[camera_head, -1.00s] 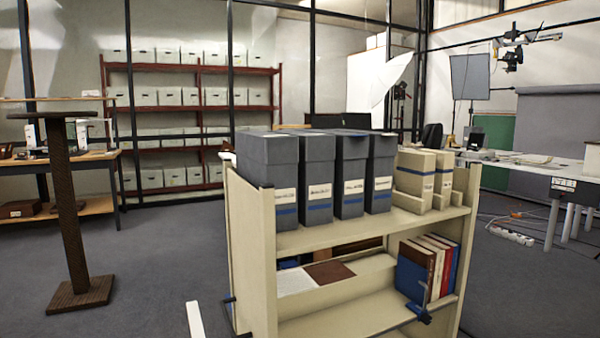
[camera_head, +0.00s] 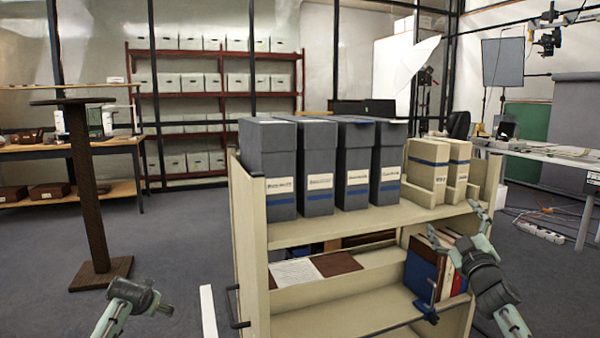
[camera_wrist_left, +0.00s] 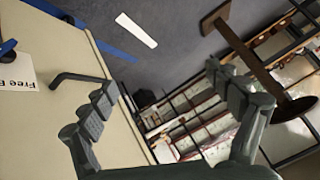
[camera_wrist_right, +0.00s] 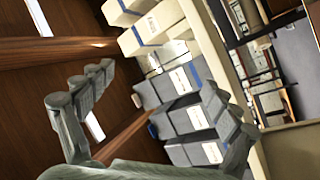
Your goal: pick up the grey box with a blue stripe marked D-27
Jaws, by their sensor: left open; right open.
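Several grey boxes with blue stripes stand upright in a row on the cart's top shelf in the head view: a leftmost one (camera_head: 268,165), a second (camera_head: 316,165), a third (camera_head: 353,165) and a fourth (camera_head: 388,165). Their labels are too small to read, so I cannot tell which is D-27. Some also show in the right wrist view (camera_wrist_right: 186,118). My right gripper (camera_head: 459,222) is open and empty, in front of the cart's right end. My left gripper (camera_wrist_left: 160,80) is open and empty in the left wrist view, near the cart's left side.
Cream boxes with blue stripes (camera_head: 427,170) stand right of the grey ones. The cream cart (camera_head: 330,228) has books (camera_head: 424,268) on a lower shelf. A dark stand (camera_head: 88,190) is at the left. Shelves line the back. Floor between stand and cart is clear.

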